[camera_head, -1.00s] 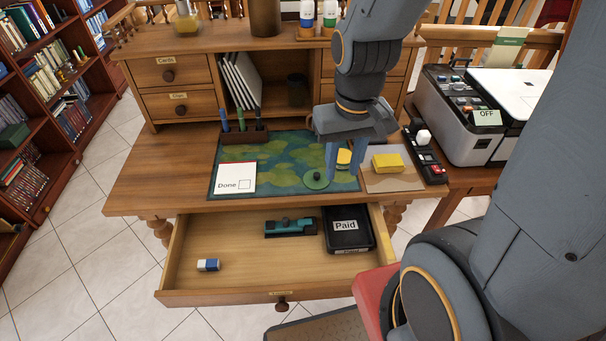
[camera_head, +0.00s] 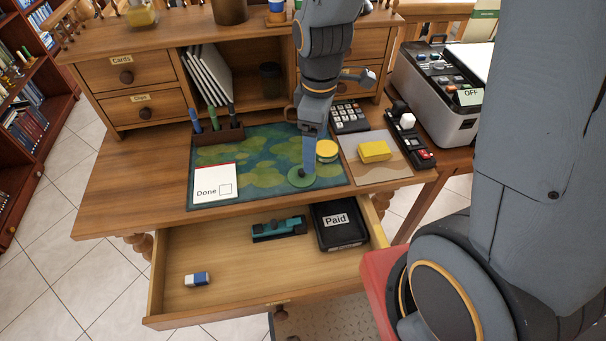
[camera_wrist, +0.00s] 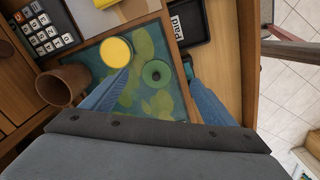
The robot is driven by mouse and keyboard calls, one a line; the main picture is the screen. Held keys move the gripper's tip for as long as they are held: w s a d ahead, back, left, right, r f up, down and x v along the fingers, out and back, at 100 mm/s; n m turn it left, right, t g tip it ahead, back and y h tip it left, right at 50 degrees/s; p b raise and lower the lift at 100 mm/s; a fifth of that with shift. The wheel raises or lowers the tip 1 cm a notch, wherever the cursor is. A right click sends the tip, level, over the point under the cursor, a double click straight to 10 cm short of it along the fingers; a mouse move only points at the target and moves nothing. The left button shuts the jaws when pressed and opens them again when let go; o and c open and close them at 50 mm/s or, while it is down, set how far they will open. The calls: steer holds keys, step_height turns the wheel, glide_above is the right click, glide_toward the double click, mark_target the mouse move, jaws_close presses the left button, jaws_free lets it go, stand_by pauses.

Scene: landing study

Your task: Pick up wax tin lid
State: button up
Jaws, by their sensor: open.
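The wax tin lid, a small green disc with a dark knob (camera_head: 300,179), lies on the green-blue patterned desk mat (camera_head: 232,150), near its front edge. The wrist view also shows the lid (camera_wrist: 157,74), between the tips of my two fingers in the picture. A round yellow-topped tin (camera_head: 327,150) stands just behind it and also shows in the wrist view (camera_wrist: 116,52). My gripper (camera_head: 308,168) is open and points down at the lid, with nothing held. Its fingers (camera_wrist: 157,68) lie on either side of the lid; I cannot tell whether they touch it.
The open drawer (camera_head: 220,285) below holds a teal stapler-like item (camera_head: 278,229), a black "Paid" tray (camera_head: 340,226) and an eraser (camera_head: 197,279). A yellow block (camera_head: 374,151), calculator (camera_head: 350,117) and "Done" card (camera_head: 214,186) are nearby. A brown cup (camera_wrist: 64,85) shows in the wrist view.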

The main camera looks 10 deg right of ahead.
mark_target(301, 170)
steer(key=a+f+n, duration=0.1)
steer(key=w+a+n, duration=0.1)
steer(key=n, duration=0.1)
steer(key=a+f+n, duration=0.1)
steer(key=n, duration=0.1)
steer(key=shift+w+f, duration=0.3)
steer(key=shift+w, duration=0.1)
steer(key=shift+w+f+p, duration=0.15)
steer(key=shift+f+p, duration=0.65)
steer(key=shift+f, duration=3.05)
steer(key=c, duration=1.1)
